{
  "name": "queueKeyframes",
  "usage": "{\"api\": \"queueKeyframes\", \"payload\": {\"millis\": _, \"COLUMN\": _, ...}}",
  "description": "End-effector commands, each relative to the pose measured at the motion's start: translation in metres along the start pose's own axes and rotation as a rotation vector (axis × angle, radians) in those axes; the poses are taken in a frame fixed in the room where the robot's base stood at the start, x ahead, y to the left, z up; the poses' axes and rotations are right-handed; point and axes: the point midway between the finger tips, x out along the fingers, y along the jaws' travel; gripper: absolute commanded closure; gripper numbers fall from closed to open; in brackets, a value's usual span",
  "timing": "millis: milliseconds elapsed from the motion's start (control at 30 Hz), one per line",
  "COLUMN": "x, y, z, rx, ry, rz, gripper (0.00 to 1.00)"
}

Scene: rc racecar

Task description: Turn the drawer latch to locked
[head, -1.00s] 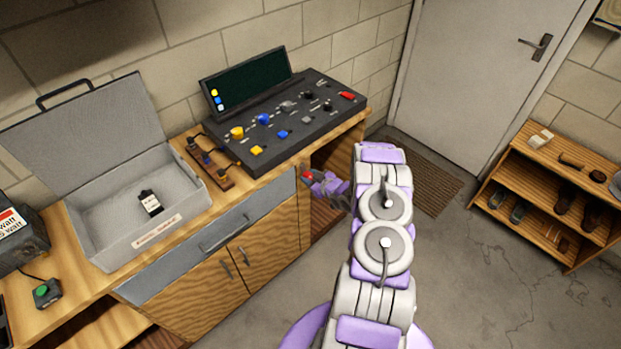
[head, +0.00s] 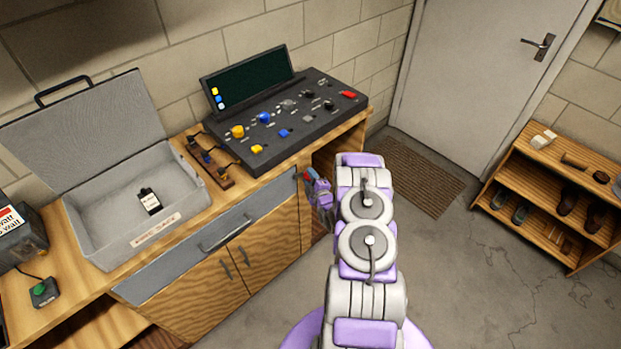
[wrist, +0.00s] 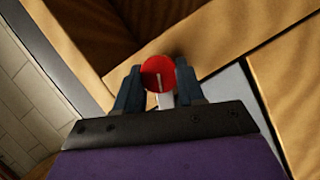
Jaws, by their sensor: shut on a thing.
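The drawer latch is a round red knob (wrist: 158,74) with a white line on its face. In the wrist view it sits between the two dark fingers of my gripper (wrist: 158,88), which is shut on it. The white line runs nearly upright in that view. In the head view my gripper (head: 311,180) is at the right end of the grey drawer (head: 190,245), on the front of the wooden bench. Only a little red of the latch (head: 308,174) shows there. The drawer looks closed, with a dark bar handle (head: 225,233).
An open grey case (head: 100,225) and a black control console (head: 290,120) stand on the bench top. Wooden cupboard doors (head: 265,245) are under the drawer. An open shelf bay is right of the latch. A shoe rack (head: 545,205) stands at right; the floor between is clear.

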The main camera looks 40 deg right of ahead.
Motion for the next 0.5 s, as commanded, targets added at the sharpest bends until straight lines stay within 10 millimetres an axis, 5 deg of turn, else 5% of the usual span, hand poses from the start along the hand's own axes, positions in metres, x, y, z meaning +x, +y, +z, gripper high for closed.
{"api": "queueKeyframes", "payload": {"millis": 500, "x": -0.0001, "y": -0.0065, "z": -0.0002, "rx": -0.328, "ry": 0.002, "rz": 0.129, "gripper": 0.92}}
